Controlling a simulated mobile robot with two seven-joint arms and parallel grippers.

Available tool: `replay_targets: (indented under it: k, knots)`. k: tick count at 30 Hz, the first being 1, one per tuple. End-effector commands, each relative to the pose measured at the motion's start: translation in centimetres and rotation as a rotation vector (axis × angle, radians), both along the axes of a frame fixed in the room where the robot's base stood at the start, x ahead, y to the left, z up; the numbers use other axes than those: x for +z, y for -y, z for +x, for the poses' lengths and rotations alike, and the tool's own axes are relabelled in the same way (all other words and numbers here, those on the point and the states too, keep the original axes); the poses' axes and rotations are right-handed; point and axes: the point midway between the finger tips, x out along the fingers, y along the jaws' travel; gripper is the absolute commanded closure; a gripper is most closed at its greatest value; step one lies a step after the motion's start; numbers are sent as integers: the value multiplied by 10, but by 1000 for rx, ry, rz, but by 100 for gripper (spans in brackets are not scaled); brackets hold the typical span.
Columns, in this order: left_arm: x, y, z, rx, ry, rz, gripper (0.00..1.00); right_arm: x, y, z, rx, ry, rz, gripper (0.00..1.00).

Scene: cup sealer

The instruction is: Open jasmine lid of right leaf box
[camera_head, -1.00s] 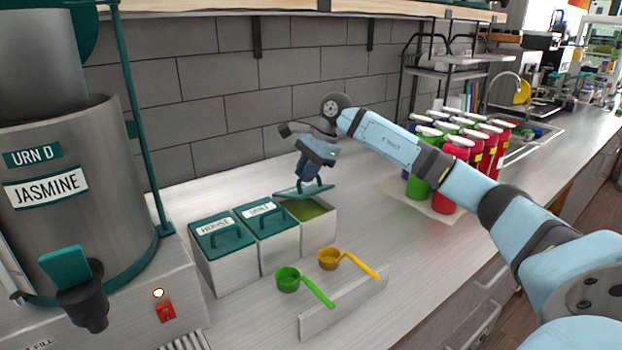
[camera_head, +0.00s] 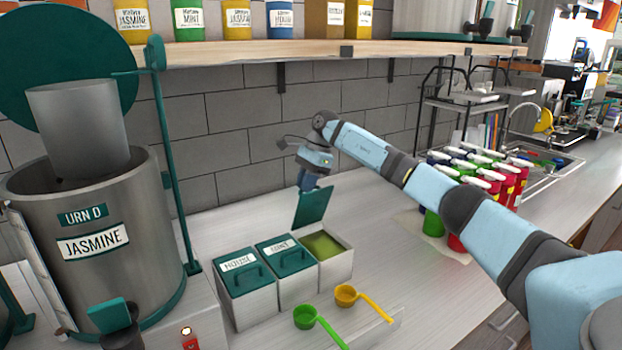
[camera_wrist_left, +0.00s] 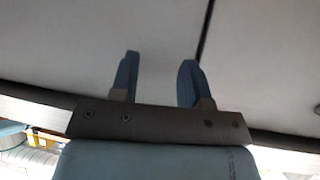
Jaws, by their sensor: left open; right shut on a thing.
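The right leaf box (camera_head: 338,268) is the rightmost of three metal boxes on the counter. It is uncovered, and green leaf shows inside. Its teal lid (camera_head: 311,207) is tilted steeply above the box's back edge, apart from it. My right gripper (camera_head: 308,184) is shut on this lid from above; the handle and fingertips are hard to make out. The lid's label is not visible. My left gripper (camera_wrist_left: 158,80) shows only in the left wrist view, open and empty, before a plain grey surface.
Two boxes with closed teal lids, House (camera_head: 245,273) and Mint (camera_head: 283,255), stand left of the open box. A green scoop (camera_head: 306,316) and a yellow scoop (camera_head: 347,295) lie in front. The Jasmine urn (camera_head: 95,235) stands left.

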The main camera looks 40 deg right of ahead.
Motion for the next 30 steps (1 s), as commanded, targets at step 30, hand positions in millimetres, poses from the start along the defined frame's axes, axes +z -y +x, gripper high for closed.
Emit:
replay_targets:
  k: [30]
  knots:
    - [3,0,0,-1,-2,1,57,-11,-2,5,4,-56,0,62]
